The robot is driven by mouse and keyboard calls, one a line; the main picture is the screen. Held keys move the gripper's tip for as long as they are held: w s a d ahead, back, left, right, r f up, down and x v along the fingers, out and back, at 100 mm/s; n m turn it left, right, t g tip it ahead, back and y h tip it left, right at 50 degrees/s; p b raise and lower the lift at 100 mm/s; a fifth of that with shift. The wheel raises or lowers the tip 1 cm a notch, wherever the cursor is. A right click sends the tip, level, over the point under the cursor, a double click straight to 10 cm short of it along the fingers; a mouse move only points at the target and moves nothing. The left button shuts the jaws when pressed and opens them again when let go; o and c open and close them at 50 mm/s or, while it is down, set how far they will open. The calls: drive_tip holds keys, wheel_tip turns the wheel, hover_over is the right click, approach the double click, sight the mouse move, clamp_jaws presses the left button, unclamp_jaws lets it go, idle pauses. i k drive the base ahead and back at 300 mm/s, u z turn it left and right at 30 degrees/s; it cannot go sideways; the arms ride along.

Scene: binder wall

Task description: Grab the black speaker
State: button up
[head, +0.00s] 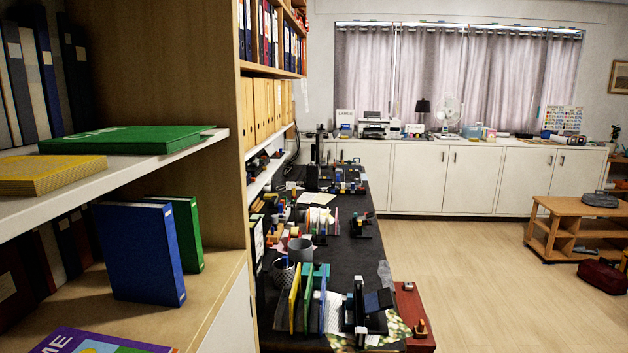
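I cannot pick out the black speaker with certainty. Several dark things stand on the long black desk (345,262), among them a black upright object with a slanted dark panel (378,300) at its near end. A dark, flat, rounded object (600,200) lies on the low wooden table (565,207) at the right. My gripper is not in view.
A shelf unit (165,60) fills the left, with a blue binder (140,255), green binders and a yellow book (50,175). White cabinets (420,180) line the far wall. A dark red bag (602,278) lies on the floor. The pale floor (480,290) is mostly clear.

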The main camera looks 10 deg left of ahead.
sight(312, 171)
drive_tip(key=z, duration=0.85)
drive_tip(key=i, duration=4.7)
drive_tip(key=u, duration=2)
drive_tip(key=i, duration=2.65)
drive_tip(key=u, duration=0.6)
